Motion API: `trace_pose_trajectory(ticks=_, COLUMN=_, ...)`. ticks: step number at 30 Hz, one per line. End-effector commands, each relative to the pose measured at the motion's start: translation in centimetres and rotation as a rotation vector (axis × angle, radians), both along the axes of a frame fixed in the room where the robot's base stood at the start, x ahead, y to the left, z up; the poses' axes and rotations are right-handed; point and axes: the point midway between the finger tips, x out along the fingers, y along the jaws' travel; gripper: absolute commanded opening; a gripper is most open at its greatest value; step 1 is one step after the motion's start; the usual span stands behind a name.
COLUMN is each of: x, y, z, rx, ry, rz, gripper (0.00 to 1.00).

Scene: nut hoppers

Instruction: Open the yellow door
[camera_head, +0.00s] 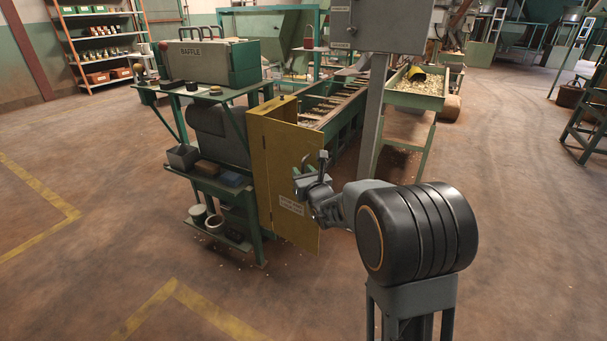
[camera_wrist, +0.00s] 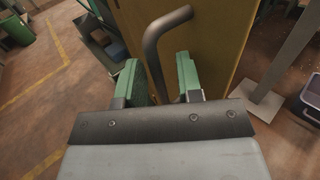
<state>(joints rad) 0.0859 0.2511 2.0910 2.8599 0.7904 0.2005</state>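The yellow door (camera_head: 288,215) is an upright panel with a small white label, on the end of the green machine in the head view. It also fills the upper middle of the wrist view (camera_wrist: 218,40). Its dark bent handle (camera_wrist: 152,50) stands out from the panel. My gripper (camera_wrist: 160,78) is open, with green pads on both sides of the handle's lower end. I cannot tell whether either pad touches the bar. In the head view my gripper (camera_head: 305,180) is in front of the door and partly covers it.
A green bench (camera_head: 222,182) with a box marked BAFFLE (camera_head: 195,62) stands left of the door. A grey post (camera_head: 372,120) with a control box (camera_head: 380,25) rises just right of it. A tray of nuts (camera_head: 415,97) is behind. The foreground floor is clear.

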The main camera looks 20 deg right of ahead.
Motion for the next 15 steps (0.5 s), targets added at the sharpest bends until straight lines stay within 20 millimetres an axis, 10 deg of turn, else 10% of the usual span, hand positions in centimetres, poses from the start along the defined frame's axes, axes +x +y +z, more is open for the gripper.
trace_pose_trajectory(ticks=15, x=-6.7, y=-0.7, z=0.4, rx=0.000, ry=0.001, rz=-0.003, gripper=0.33)
